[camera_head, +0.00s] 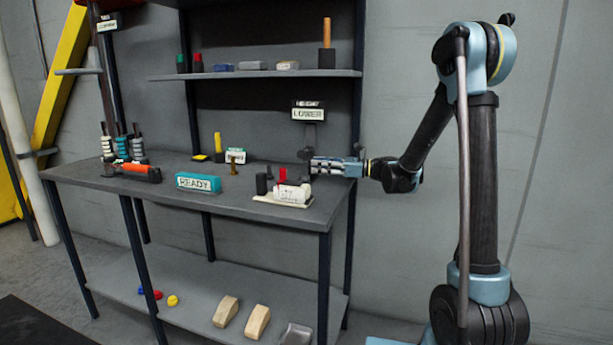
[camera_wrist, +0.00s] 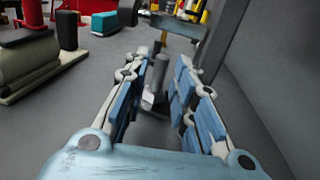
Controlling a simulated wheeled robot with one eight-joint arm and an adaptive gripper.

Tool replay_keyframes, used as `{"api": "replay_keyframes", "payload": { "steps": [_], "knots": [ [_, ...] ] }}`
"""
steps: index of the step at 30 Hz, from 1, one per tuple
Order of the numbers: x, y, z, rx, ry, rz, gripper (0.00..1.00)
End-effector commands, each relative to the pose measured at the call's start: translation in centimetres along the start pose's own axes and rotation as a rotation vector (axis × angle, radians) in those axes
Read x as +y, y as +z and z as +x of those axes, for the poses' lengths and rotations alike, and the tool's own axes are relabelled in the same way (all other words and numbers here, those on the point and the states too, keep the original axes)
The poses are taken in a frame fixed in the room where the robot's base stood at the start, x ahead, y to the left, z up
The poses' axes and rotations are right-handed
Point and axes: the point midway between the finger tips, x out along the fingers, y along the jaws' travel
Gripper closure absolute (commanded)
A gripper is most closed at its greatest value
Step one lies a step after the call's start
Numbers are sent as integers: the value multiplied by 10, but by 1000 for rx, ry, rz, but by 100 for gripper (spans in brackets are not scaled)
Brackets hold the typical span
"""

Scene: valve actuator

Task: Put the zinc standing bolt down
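A grey metal bolt (camera_wrist: 160,74) stands roughly upright between the fingers of my gripper (camera_wrist: 160,80) in the wrist view. The fingers are apart, and a narrow gap seems to show on each side of the bolt. Its lower end is lighter, and whether it rests on the bench is hard to see. In the head view my gripper (camera_head: 314,166) reaches in from the right, low over the right end of the bench top (camera_head: 235,203). The bolt cannot be made out clearly there.
A white block with a red part (camera_head: 287,192) sits on a pale plate just left of my gripper. A LOWER sign (camera_head: 308,114) stands behind it. A teal READY block (camera_head: 198,182) is farther left. A shelf (camera_head: 255,74) hangs above.

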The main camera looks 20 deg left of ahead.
Motion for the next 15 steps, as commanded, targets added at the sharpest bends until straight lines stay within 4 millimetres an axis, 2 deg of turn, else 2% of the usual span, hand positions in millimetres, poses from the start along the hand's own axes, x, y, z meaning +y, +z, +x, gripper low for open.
{"api": "replay_keyframes", "payload": {
  "steps": [8, 15],
  "knots": [
    [-1, 0, 14, 0, 0, 0, 76],
    [-3, 2, 46, 0, 1, 0, 76]
  ]
}}
